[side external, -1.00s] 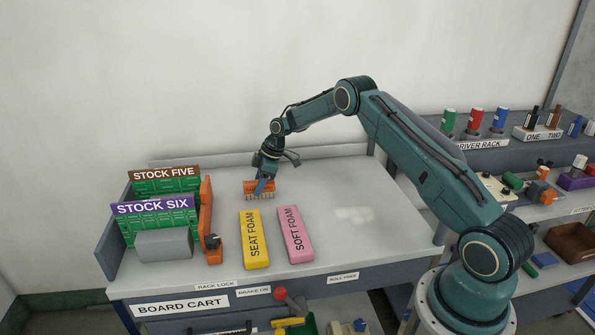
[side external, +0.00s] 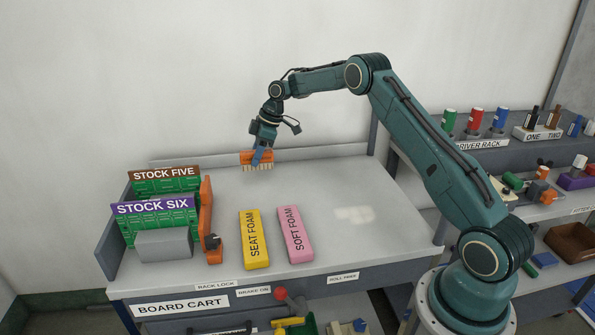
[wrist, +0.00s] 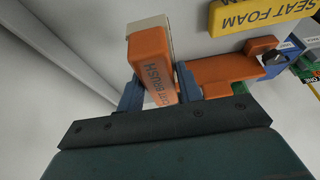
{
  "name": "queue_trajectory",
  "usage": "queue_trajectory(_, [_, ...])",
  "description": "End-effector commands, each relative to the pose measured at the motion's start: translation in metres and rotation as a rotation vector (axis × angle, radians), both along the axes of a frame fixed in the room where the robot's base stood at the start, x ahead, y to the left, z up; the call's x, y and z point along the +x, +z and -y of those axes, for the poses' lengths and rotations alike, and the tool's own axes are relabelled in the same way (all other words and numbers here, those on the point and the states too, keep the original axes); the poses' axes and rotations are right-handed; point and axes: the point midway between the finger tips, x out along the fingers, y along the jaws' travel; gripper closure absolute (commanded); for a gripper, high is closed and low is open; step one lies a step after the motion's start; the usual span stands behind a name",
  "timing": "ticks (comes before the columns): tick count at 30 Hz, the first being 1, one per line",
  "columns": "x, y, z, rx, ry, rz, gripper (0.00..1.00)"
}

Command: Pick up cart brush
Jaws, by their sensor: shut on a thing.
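The cart brush (side external: 250,157) is an orange block with pale bristles along its underside. My gripper (side external: 259,155) is shut on it and holds it above the back part of the grey cart top, bristles down. In the wrist view the brush (wrist: 150,68) shows its orange side with dark lettering, partly readable as "BRUSH". There my gripper's blue fingers (wrist: 160,90) press on both sides of it.
Yellow seat foam (side external: 255,239) and pink soft foam (side external: 294,234) lie on the cart top (side external: 340,250). Green boards in a rack (side external: 155,220) stand at the left beside an orange upright part (side external: 206,220). A low back rim (side external: 320,151) runs behind the brush.

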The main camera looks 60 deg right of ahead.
Motion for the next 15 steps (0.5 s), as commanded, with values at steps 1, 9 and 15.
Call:
queue_trajectory(1, [0.001, 0.015, 0.001, -0.004, 0.0, 0.005, 0.88])
queue_trajectory(9, [0.001, 0.072, 0.001, -0.003, 0.001, 0.005, 0.88])
queue_trajectory(15, [0.001, 0.088, 0.0, 0.0, 0.001, 0.001, 0.88])
